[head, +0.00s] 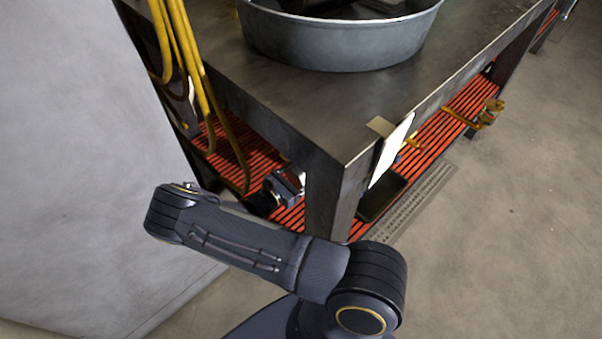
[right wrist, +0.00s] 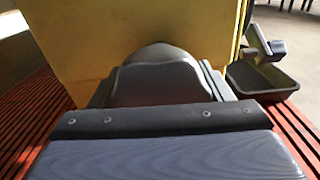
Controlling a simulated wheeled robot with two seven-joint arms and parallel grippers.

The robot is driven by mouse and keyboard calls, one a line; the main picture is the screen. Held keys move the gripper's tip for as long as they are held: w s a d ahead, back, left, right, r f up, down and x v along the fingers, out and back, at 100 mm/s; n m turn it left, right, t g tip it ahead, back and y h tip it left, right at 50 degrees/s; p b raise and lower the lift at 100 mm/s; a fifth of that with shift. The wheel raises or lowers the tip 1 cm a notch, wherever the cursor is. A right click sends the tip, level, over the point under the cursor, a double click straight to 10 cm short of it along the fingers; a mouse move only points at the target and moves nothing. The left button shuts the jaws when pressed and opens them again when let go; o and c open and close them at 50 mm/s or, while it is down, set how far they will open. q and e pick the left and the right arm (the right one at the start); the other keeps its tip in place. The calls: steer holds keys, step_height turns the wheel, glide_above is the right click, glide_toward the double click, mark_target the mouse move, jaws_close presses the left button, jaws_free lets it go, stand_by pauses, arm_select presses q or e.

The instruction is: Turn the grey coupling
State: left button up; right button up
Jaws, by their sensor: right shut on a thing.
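The right wrist view shows a large yellow block-shaped body (right wrist: 90,55), probably a motor, standing upright on a red slatted shelf. In front of its face is a dark grey rounded part (right wrist: 165,52), which I take for the grey coupling. My right gripper (right wrist: 160,85) is right up against it and shut on it; the gripper's own body hides the fingertips and most of the grip. In the head view my arm crosses the lower middle, beside the table corner, and the coupling cannot be made out there. My left gripper is not in view.
A metal table (head: 300,105) carries a round grey tub (head: 345,45). Its leg (head: 325,195) stands close to my arm. Yellow hoses (head: 185,60) hang at the left. A dark tray (right wrist: 262,82) is right of the yellow body. Floor at the right is clear.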

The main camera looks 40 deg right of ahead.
steer(key=o, duration=1)
steer(key=shift+c, duration=0.2)
steer(key=shift+a, duration=0.1)
steer(key=a, duration=0.7)
steer(key=shift+s+a+p, duration=0.3)
steer(key=shift+s+p, duration=0.05)
